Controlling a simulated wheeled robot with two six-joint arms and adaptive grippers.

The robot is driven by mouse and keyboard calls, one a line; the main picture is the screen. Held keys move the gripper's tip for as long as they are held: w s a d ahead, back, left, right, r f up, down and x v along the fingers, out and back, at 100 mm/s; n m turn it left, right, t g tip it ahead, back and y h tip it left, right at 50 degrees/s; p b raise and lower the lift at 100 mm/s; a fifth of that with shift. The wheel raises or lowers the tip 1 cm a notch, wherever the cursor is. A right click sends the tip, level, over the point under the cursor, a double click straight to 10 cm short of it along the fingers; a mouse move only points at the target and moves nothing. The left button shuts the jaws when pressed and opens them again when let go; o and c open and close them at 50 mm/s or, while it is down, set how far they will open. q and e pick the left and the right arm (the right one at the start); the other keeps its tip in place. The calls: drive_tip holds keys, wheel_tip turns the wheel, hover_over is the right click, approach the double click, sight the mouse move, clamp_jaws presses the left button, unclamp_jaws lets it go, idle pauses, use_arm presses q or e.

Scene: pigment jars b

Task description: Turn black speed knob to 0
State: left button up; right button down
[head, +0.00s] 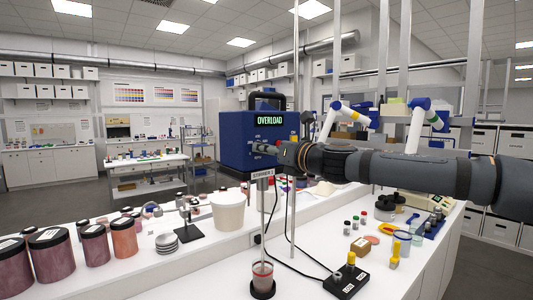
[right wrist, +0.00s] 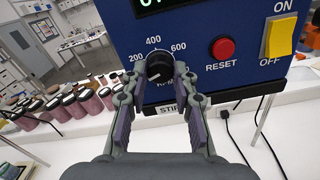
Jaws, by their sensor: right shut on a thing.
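The black speed knob (right wrist: 158,68) is on the front of the blue stirrer (right wrist: 200,20), beneath its display, with 200, 400 and 600 printed around it. A small white mark shows on the knob's lower left face; I cannot read its exact setting. My right gripper (right wrist: 160,76) is shut on the knob, one finger at each side. In the head view, the stirrer (head: 233,135) shows OVERLOAD in green, and my right gripper (head: 284,147) reaches its front from the right, hiding the knob. My left gripper is not in view.
A red RESET button (right wrist: 223,48) and a yellow ON/OFF switch (right wrist: 283,36) sit right of the knob. A beaker (head: 263,273) stands below on the white bench. A white tub (head: 228,212) and several pigment jars (head: 95,245) stand to the left.

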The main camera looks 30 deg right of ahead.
drive_tip(key=shift+n, duration=1.1)
drive_tip(key=c, duration=1.1)
unclamp_jaws()
drive_tip(key=shift+o, duration=0.2)
